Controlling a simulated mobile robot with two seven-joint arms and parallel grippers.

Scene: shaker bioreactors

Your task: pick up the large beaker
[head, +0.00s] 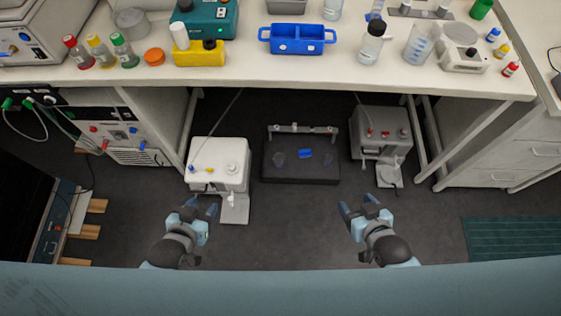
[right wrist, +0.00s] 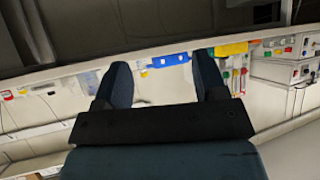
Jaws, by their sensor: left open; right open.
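A large clear beaker (head: 418,44) with blue graduation marks stands upright on the white bench in the head view, right of centre. A clear bottle with a black cap (head: 371,43) stands just to its left. My left gripper (head: 199,207) is open and empty, low in front of the bench. My right gripper (head: 357,206) is also open and empty, in front of the bench and well short of the beaker. In the right wrist view its two fingers (right wrist: 161,80) are spread with nothing between them. I cannot clearly make out the beaker in that view.
A balance-like device (head: 464,58) stands right of the beaker, with small coloured-cap vials beyond it. A blue tray (head: 297,39) and a yellow rack (head: 199,54) stand to the left. The bench's front edge (head: 300,86) lies between my grippers and the beaker.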

